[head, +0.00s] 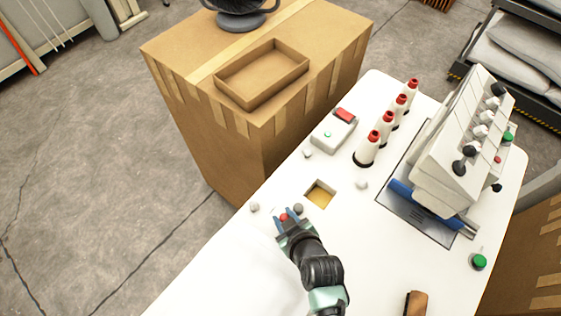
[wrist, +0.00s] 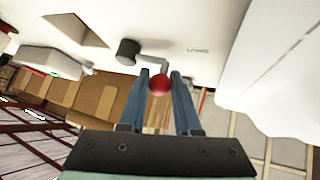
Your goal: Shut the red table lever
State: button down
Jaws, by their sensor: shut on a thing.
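The red table lever shows as a small red ball knob (head: 284,217) near the table's left edge, below the square opening. In the wrist view the red knob (wrist: 160,84) sits between the two blue fingers, on a grey arm that runs to a dark round pivot (wrist: 128,50). My gripper (head: 285,216) is at the lever, with a finger on each side of the knob. It also shows in the wrist view (wrist: 160,76), shut on the knob. Part of the lever arm is hidden by the fingers in the head view.
The white table (head: 240,270) has a square opening (head: 320,194), several small grey knobs, a grey box with a red switch (head: 335,130) and red-topped spools (head: 368,148). A machine (head: 460,140) stands at right. A cardboard box (head: 240,130) stands beyond the left edge.

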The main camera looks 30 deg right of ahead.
jog(key=shift+s+d+n+y+b, duration=0.15)
jog(key=shift+s+n+y+b, duration=0.1)
jog(key=shift+n+y+b, duration=0.45)
jog(key=c, duration=0.9)
grip_release()
jog(key=shift+s, duration=0.1)
jog(key=shift+s+r, duration=0.1)
jog(key=b+v, duration=0.2)
jog(key=v, duration=1)
jog(key=shift+s+r, duration=0.3)
